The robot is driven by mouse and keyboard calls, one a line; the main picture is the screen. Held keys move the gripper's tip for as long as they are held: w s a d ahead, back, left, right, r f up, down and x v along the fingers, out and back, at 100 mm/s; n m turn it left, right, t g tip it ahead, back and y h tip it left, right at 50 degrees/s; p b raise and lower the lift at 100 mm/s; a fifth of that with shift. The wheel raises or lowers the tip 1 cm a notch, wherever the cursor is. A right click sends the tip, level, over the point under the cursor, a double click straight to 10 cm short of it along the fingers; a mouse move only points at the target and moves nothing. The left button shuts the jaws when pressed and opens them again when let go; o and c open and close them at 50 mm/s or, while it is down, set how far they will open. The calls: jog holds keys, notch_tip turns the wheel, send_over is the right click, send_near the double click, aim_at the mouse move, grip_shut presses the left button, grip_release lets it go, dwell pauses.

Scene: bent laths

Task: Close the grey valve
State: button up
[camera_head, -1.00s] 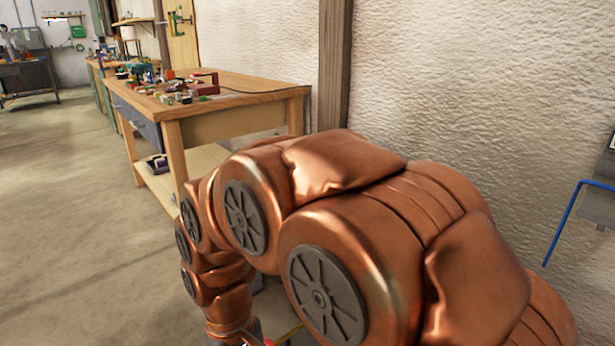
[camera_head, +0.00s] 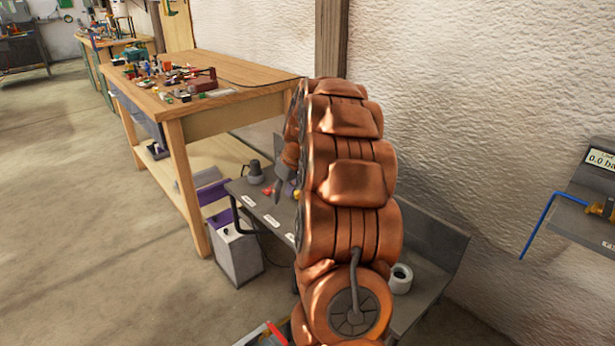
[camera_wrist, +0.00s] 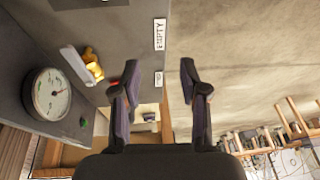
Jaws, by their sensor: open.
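My gripper (camera_wrist: 152,80) is open and empty in the wrist view, its two dark fingers wide apart above the edge of a grey bench. In the head view my arm covers much of that bench (camera_head: 262,215). I cannot pick out the grey valve for certain. A dark grey knob-like part (camera_head: 255,171) stands at the bench's far end, with small red (camera_head: 267,191) and yellow parts close by. In the wrist view a yellow fitting (camera_wrist: 93,68) lies left of my fingers, apart from them. A bit of red shows at the left finger.
A round gauge (camera_wrist: 47,95) sits left in the wrist view. A wooden workbench (camera_head: 235,78) with small parts stands behind the grey bench. A grey box (camera_head: 238,255) is on the floor. A blue pipe (camera_head: 537,226) runs by a wall display at right. The floor at left is clear.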

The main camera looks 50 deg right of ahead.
jog(key=d+r+h+p, duration=0.1)
jog(key=d+r+p, duration=0.1)
jog(key=d, duration=1)
jog(key=shift+t, duration=0.5)
jog(key=x, duration=0.7)
jog(key=shift+s+d+f, duration=0.2)
jog(key=shift+f, duration=0.35)
grip_shut()
